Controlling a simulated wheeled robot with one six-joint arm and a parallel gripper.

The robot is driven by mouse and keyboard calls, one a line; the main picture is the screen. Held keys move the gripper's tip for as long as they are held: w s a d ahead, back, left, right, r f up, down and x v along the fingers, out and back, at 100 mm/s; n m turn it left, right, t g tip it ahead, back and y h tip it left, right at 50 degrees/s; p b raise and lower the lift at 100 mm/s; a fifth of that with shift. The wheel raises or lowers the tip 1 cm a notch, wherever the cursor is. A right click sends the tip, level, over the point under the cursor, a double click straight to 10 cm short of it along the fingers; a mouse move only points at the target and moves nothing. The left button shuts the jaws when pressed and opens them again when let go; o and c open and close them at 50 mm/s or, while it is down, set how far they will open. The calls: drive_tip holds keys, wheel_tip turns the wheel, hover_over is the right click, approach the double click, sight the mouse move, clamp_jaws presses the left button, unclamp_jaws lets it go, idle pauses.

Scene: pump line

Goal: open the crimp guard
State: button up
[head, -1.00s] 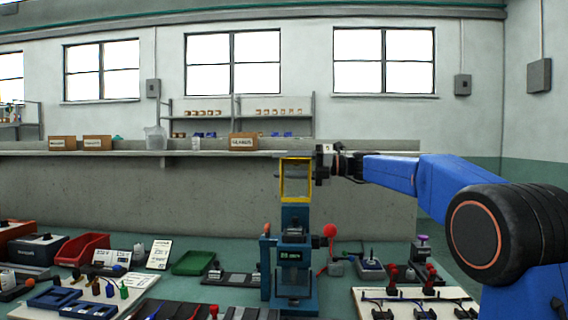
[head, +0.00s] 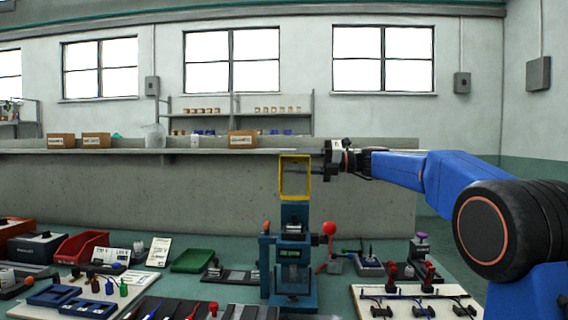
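The crimp guard is a yellow rectangular frame (head: 295,198) that stands raised above the blue crimp press (head: 293,246) in the middle of the head view. Its bottom edge is at the top of the press column. My gripper (head: 327,158) is just right of the guard's upper right side, at the end of my blue arm. It is seen edge-on and small. Whether its fingers touch the frame, and how far apart they are, I cannot tell. Nothing is visible held in it.
A red ball knob (head: 329,228) sticks up right of the press. A white board (head: 362,293) with cables and connectors lies at front right. A red bin (head: 80,248) and green tray (head: 192,261) stand left. A grey counter wall (head: 150,200) runs behind.

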drive_tip(key=d, duration=1.4)
drive_tip(key=shift+s+d, duration=0.25)
drive_tip(key=shift+d, duration=0.1)
